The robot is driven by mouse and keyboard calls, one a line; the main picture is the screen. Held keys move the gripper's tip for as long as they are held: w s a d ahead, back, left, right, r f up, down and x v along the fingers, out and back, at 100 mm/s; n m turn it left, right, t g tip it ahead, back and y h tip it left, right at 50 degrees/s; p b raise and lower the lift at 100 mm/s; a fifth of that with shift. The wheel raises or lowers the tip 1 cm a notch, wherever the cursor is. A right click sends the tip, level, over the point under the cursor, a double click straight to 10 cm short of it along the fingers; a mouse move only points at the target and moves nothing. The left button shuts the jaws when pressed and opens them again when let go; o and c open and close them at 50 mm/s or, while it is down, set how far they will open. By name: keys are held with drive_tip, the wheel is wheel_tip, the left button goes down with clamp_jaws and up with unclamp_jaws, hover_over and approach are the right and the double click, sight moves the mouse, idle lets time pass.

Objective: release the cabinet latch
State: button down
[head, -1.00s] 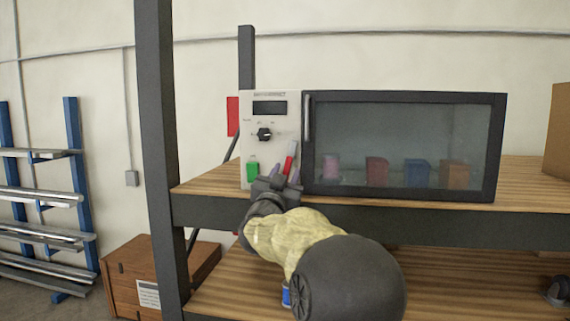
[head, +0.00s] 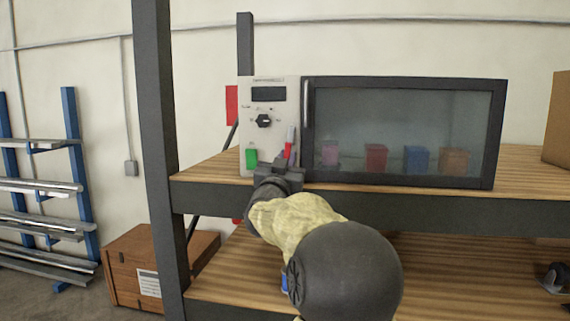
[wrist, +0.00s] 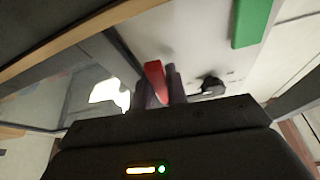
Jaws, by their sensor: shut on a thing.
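The cabinet (head: 400,183) stands on the shelf with its dark-framed glass door shut. Its pale control panel (head: 246,100) is on the left. The latch is a red lever (head: 289,145), roughly upright, at the lower right of the panel beside the door edge. My gripper (head: 280,168) is at the foot of the panel, shut on the lever. In the wrist view the red lever (wrist: 154,80) shows between the two dark fingers of my gripper (wrist: 158,92). The lever's lower end is hidden by the gripper.
The panel has a black knob (head: 264,121) and a green block or button (head: 251,158) near my gripper. A dark post (head: 157,150) stands to the left. Several coloured blocks show behind the glass. A cardboard box (head: 558,120) is at far right.

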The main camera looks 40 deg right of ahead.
drive_tip(key=shift+s+d+n+t+y+b, duration=0.15)
drive_tip(key=shift+n+t+y+b, duration=0.3)
drive_tip(key=shift+n, duration=0.75)
drive_tip(key=c, duration=1.4)
unclamp_jaws()
drive_tip(key=b+v, duration=0.9)
drive_tip(key=v, duration=0.8)
drive_tip(key=shift+f, duration=0.25)
